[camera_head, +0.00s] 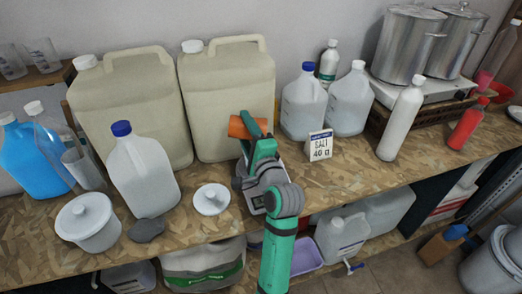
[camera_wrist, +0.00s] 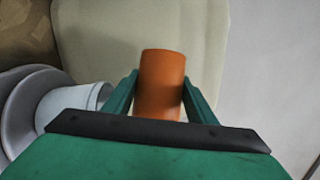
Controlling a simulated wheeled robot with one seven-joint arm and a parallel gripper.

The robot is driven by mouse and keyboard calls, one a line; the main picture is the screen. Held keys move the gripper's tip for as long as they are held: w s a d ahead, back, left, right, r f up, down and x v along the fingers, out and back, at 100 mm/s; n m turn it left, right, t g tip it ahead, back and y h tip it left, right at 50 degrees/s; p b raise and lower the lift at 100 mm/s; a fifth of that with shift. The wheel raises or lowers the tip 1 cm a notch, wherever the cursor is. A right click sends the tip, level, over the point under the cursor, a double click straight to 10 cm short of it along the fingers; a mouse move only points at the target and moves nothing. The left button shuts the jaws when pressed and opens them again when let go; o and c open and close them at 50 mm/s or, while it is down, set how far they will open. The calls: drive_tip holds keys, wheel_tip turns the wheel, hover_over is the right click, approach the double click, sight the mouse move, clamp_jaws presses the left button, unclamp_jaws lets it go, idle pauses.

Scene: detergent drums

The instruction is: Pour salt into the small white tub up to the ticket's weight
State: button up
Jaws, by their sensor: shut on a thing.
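My gripper (camera_head: 252,126) is shut on an orange cylinder (camera_head: 237,127), held above the bench in front of a large beige canister. In the wrist view the orange cylinder (camera_wrist: 160,82) sits between both green fingers; its contents cannot be seen. A white tub-like vessel (camera_wrist: 78,103) shows at lower left there, below and left of the cylinder and apart from it. In the head view my arm hides that spot. A pale scale with a small display (camera_head: 257,201) is partly hidden under my arm. The ticket (camera_head: 320,146) reads SALT 40 g and stands right of my arm.
Two beige canisters (camera_head: 130,105) stand behind. A white jug (camera_head: 143,175), a lidded white pot (camera_head: 88,222), a white round lid (camera_head: 212,199) and a dark stone-like lump (camera_head: 146,230) lie left. A white bottle (camera_head: 401,118) stands right. Bench between ticket and bottle is clear.

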sight(236, 137)
drive_tip(key=shift+a, duration=0.95)
drive_tip(key=shift+w+d, duration=0.25)
drive_tip(key=shift+d, duration=0.35)
drive_tip(key=shift+s+d+r, duration=0.1)
drive_tip(key=shift+s+d, duration=0.05)
drive_tip(key=shift+d, duration=0.25)
drive_tip(key=a+n, duration=0.1)
drive_tip(key=a+f+n+g, duration=0.1)
drive_tip(key=n, duration=0.1)
drive_tip(key=a+n+g, duration=0.1)
drive_tip(key=n, duration=0.1)
drive_tip(key=shift+s+a+f+h, duration=0.15)
drive_tip(key=shift+a+f+h, duration=0.15)
drive_tip(key=shift+a+h, duration=0.1)
drive_tip(key=shift+d+n, duration=0.1)
drive_tip(key=shift+n, duration=0.2)
